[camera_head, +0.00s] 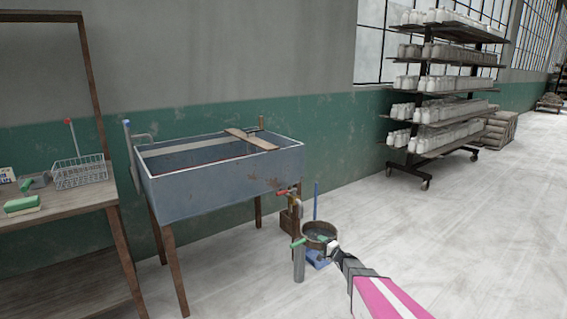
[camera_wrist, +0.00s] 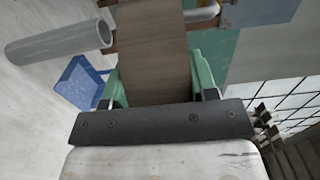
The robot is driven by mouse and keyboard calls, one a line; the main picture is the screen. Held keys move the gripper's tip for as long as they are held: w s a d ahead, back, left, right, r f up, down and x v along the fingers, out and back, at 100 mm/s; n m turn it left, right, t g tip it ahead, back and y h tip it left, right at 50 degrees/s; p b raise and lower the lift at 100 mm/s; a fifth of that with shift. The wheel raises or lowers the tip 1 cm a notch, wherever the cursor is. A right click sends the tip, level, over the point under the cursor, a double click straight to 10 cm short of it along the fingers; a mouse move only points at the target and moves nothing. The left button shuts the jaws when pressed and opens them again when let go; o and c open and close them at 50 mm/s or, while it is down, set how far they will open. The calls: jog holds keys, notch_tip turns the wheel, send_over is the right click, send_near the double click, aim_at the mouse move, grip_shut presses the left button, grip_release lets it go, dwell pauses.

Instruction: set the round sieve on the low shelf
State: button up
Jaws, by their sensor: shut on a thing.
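The round sieve (camera_head: 320,229) shows in the head view as a round vessel with a brown rim, in front of the sink's right end. My gripper (camera_head: 318,241) reaches it from the lower right. In the wrist view a broad brown band, the sieve's side (camera_wrist: 155,55), lies between the green fingers of my gripper (camera_wrist: 160,82), which is shut on it. Most of the sieve is outside the wrist view. A brown board low under the left bench looks like a low shelf (camera_head: 50,285); it is partly cut off by the picture edge.
A grey sink (camera_head: 220,188) on brown legs stands by the wall. A grey cylinder (camera_head: 298,264) and a blue dustpan (camera_head: 317,260) are near the sieve. The bench (camera_head: 75,203) holds a wire basket (camera_head: 80,172). A rack of white bottles (camera_head: 440,93) stands right; floor between is clear.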

jog(key=s+r+n+g+y, duration=0.1)
jog(key=s+r+g+y, duration=0.1)
jog(key=s+r, duration=1.1)
jog(key=s+r+n+g+y, duration=0.1)
jog(key=s+r+n, duration=0.1)
jog(key=s+r, duration=1)
notch_tip(320, 180, up, 8)
jog(key=shift+s+a+r+g+y, duration=0.15)
jog(key=shift+s+r+g+y, duration=0.05)
jog(key=shift+s+g+y, duration=0.2)
